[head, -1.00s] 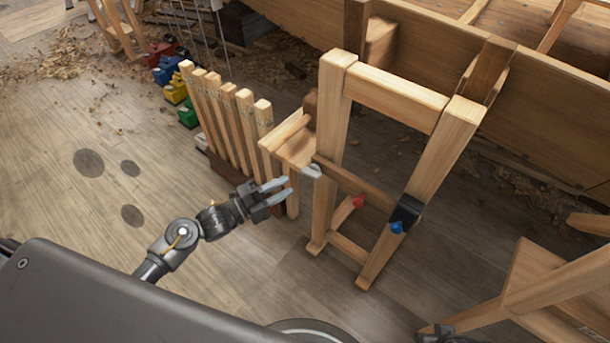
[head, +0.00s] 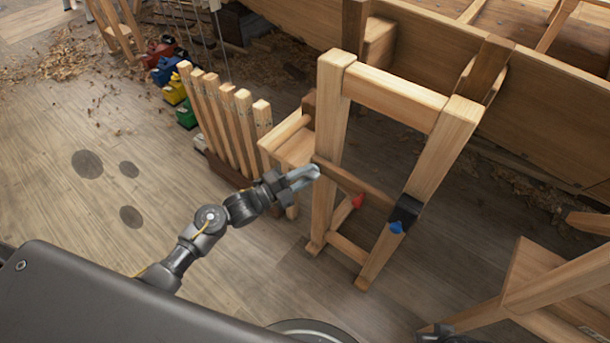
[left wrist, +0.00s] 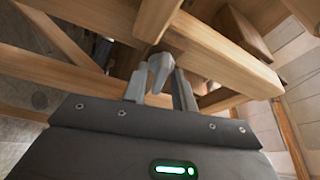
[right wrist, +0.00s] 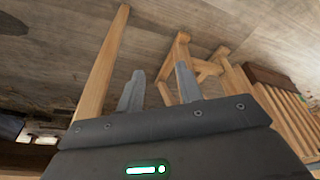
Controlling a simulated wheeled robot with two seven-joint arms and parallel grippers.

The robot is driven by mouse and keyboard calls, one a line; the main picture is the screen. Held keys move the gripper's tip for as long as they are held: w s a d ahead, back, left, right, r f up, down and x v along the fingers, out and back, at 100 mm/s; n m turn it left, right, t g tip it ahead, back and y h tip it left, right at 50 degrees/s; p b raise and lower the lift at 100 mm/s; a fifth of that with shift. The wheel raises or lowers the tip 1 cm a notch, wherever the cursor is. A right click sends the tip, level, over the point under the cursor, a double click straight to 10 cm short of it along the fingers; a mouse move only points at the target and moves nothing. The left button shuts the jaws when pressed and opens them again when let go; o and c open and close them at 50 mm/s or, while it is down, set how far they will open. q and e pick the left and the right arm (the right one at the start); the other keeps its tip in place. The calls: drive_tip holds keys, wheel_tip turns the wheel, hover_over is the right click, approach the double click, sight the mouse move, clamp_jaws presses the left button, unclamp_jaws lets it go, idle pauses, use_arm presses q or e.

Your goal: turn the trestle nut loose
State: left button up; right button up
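The wooden trestle (head: 333,130) stands upright in the middle of the head view. A grey winged nut (left wrist: 160,70) sits on its timber and shows between my left fingertips in the left wrist view. My left gripper (head: 308,178) reaches the trestle's near left leg from the left; its fingers (left wrist: 161,85) are open, one on each side of the nut. I cannot tell whether they touch it. In the head view the fingers largely hide the nut. My right gripper (right wrist: 158,85) is open and empty, pointing toward floor and wooden legs.
A red knob (head: 358,201) and a blue knob (head: 396,227) sit lower on the trestle. The planked hull (head: 520,100) lies behind.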

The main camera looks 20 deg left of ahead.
use_arm(q)
drive_tip(key=shift+c, duration=0.7)
use_arm(e)
drive_tip(key=shift+d, duration=0.15)
use_arm(q)
drive_tip(key=shift+n, duration=0.3)
drive_tip(key=shift+t, duration=0.3)
drive_tip(key=n, duration=0.2)
drive_tip(key=shift+f+n+t, duration=0.15)
drive_tip(key=shift+n+t, duration=0.15)
drive_tip(key=shift+d+n+t+y, duration=0.15)
drive_tip(key=shift+n+t, duration=0.4)
drive_tip(key=shift+n, duration=0.6)
drive_tip(key=shift+a+n+t+y, duration=0.15)
drive_tip(key=shift+n+t, duration=0.35)
drive_tip(key=shift+n, duration=0.7)
drive_tip(key=shift+d+n+t+y, duration=0.2)
drive_tip(key=shift+n+t, duration=0.35)
drive_tip(key=shift+n, duration=0.6)
use_arm(e)
drive_tip(key=shift+s+r, duration=0.2)
drive_tip(key=shift+r, duration=0.05)
